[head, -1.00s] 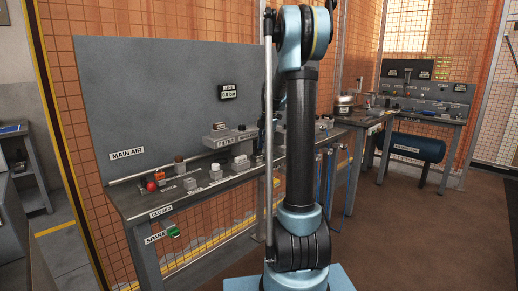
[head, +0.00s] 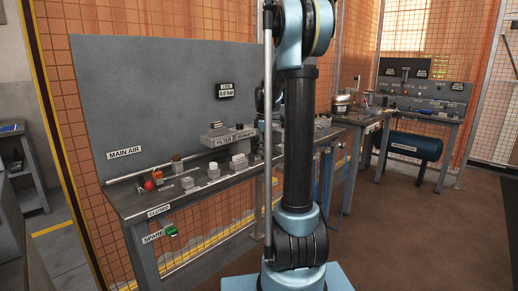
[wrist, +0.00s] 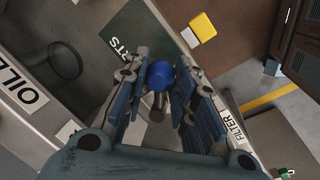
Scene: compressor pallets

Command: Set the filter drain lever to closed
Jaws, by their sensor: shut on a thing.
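In the wrist view, my gripper (wrist: 163,76) has its two fingers around a blue ball knob (wrist: 160,74) on a short metal stem (wrist: 157,104), and is shut on it. A FILTER label (wrist: 236,130) lies just right of the fingers, so the knob appears to be the filter drain lever. The lever's base is hidden by the gripper. In the head view, the FILTER block (head: 222,141) stands on the bench left of my arm. My gripper and the blue knob cannot be made out there.
The wrist view shows an OILER label (wrist: 22,90) at left and a yellow block (wrist: 203,27). In the head view, a red knob (head: 149,186) and several small blocks stand along the bench (head: 135,208). A grey panel (head: 150,90) rises behind. Open floor lies at right.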

